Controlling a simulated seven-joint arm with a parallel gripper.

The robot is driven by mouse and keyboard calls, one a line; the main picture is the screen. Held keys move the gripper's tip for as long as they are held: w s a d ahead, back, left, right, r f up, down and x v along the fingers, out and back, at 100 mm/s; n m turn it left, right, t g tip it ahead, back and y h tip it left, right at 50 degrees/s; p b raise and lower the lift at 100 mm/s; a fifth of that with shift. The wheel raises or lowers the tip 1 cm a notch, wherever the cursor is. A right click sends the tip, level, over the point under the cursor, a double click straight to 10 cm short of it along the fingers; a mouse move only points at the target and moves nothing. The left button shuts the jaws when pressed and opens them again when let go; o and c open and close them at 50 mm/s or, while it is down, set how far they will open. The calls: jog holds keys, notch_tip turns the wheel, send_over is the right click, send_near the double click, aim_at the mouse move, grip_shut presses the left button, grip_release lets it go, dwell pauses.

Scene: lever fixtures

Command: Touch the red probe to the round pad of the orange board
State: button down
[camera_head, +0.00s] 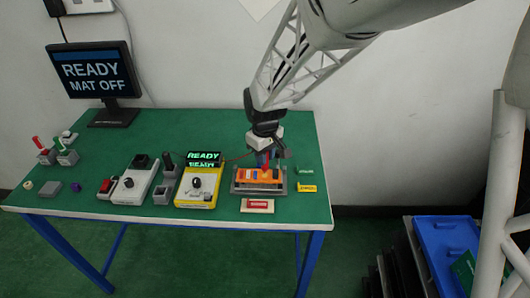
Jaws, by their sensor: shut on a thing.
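The orange board (257,179) sits in a grey tray-like fixture (236,188) at the right part of the green table. My gripper (266,158) is right above the board, pointing down. It is shut on the red probe (265,168), a small part of which shows below the fingers, over the middle of the board. I cannot tell whether the tip touches the board. The round pad is too small to make out. A yellow meter (199,186) with a dial and a green-lit "READY" display (204,157) stands left of the board.
A monitor (93,72) reads "READY MAT OFF". A white dial box (133,182) and grey holders (164,190) stand left of the meter. Small green (304,170) and yellow (307,187) blocks lie right of the fixture. A red-and-white label plate (258,205) lies in front.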

jog(key=shift+f, duration=0.65)
dwell(2.0)
jog(key=shift+r, duration=0.1)
jog(key=shift+r, duration=3.5)
